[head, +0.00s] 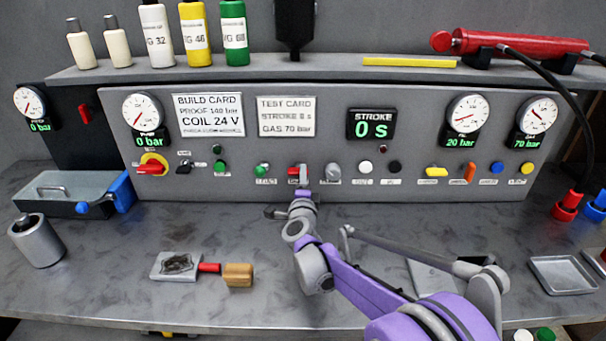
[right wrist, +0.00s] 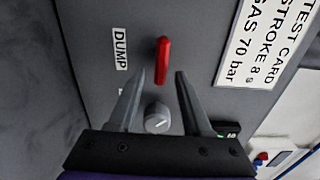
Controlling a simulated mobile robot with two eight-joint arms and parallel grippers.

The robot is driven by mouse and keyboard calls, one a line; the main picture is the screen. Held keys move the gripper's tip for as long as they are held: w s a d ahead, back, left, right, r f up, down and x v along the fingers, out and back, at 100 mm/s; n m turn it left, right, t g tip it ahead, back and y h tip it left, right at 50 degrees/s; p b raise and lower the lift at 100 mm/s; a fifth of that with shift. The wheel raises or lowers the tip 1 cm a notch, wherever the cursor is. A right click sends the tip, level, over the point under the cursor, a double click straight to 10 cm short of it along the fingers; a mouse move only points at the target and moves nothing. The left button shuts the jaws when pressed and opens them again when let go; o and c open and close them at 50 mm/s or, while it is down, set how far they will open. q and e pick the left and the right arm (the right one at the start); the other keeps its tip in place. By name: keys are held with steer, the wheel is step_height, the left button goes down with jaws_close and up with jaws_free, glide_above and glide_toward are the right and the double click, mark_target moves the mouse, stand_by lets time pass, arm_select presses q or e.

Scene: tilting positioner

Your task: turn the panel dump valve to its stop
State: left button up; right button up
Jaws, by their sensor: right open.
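The dump valve's red handle (head: 296,170) is on the lower middle of the grey panel (head: 330,108). In the right wrist view the red handle (right wrist: 162,60) stands off the panel beside a DUMP label (right wrist: 120,48). My right gripper (right wrist: 160,82) is open, and the handle shows in line with the gap between its fingertips. I cannot tell whether the fingers reach around the handle; no contact shows. In the head view my right gripper (head: 299,184) is just below the handle, its fingers partly hidden by my wrist. My left gripper is not in view.
A grey knob (head: 333,173) sits close right of the handle and a green button (head: 262,170) to its left. A red-yellow switch (head: 153,164) is farther left.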

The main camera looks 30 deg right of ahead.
steer(key=v, duration=0.7)
steer(key=shift+s, duration=0.35)
steer(key=shift+a, duration=0.15)
